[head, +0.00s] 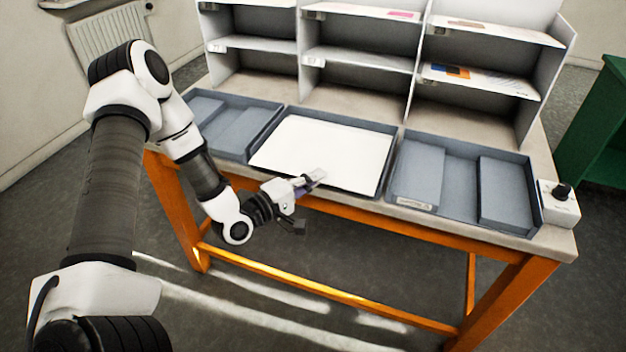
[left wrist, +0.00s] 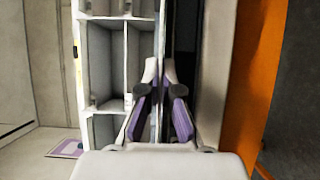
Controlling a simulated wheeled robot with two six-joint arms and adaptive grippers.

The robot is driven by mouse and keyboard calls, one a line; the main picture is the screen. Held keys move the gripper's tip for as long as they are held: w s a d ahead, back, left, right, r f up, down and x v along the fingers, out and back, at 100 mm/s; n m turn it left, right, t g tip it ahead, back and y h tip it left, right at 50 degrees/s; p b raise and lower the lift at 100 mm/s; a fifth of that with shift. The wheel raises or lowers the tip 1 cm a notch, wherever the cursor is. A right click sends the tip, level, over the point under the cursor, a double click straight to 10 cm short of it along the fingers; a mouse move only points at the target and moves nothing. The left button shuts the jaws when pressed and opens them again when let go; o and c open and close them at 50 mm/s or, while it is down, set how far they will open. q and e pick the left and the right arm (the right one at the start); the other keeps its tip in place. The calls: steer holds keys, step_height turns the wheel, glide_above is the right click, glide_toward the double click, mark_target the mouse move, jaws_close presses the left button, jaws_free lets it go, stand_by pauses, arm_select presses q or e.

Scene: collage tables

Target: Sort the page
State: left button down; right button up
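A large white page (head: 320,150) lies flat over the middle grey tray (head: 385,165), covering most of it. My left gripper (head: 318,177) reaches in from the front, its fingertips overlapping the page's front edge in the head view. I see no firm hold on the page. My right gripper is out of view.
A left tray (head: 272,122) and a right tray (head: 462,152) flank the middle one. A grey shelf unit (head: 408,85) stands behind, with sheets on some shelves. A small box with a black knob (head: 559,208) sits at the table's right end. Floor is clear in front.

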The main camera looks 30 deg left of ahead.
arm_select(q)
steer(key=c, duration=1.2)
jaws_free()
steer(key=shift+c, duration=0.2)
steer(key=shift+s, duration=0.1)
steer(key=v, duration=0.7)
steer(key=shift+s, duration=0.2)
steer(key=shift+c, duration=0.3)
